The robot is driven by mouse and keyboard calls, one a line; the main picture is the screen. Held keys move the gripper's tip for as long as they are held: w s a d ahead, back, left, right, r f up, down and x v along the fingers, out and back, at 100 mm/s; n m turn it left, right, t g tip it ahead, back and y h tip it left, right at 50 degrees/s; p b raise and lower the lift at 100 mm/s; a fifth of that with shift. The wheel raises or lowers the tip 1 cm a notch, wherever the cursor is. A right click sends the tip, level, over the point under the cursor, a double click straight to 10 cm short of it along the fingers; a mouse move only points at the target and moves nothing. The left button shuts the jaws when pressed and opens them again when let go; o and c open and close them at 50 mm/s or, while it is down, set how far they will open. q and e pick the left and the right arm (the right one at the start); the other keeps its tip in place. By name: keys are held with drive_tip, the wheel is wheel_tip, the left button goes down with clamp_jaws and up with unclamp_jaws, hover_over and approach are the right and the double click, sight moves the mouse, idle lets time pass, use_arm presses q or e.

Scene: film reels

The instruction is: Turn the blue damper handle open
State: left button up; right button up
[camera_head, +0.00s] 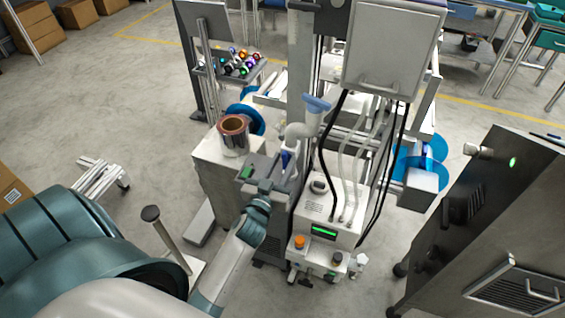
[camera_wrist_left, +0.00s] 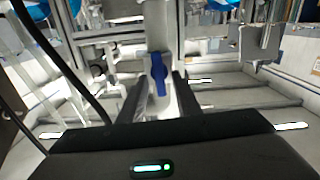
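The blue damper handle (camera_head: 285,158) is on the white duct pipe (camera_head: 300,132) in the middle of the head view, partly hidden by my gripper. In the left wrist view the blue handle (camera_wrist_left: 159,76) points up and down the picture, against the pale pipe. My left gripper (camera_head: 279,165) is at the handle in the head view. In the left wrist view its two dark fingers (camera_wrist_left: 160,88) are apart, one on each side of the handle's lower part. I see gaps between handle and fingers; contact is not clear. My right gripper is not in view.
A white machine (camera_head: 328,215) with hanging black and clear hoses stands just right of my gripper. A copper-coloured roll (camera_head: 234,135) stands on a cabinet to the left. A dark metal cabinet (camera_head: 490,225) is at the right. Open floor lies at the left.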

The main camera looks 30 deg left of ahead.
use_arm(q)
drive_tip(key=shift+c, duration=0.5)
clamp_jaws()
drive_tip(key=shift+m, duration=0.4)
drive_tip(key=shift+o, duration=0.5)
unclamp_jaws()
drive_tip(key=shift+s, duration=0.1)
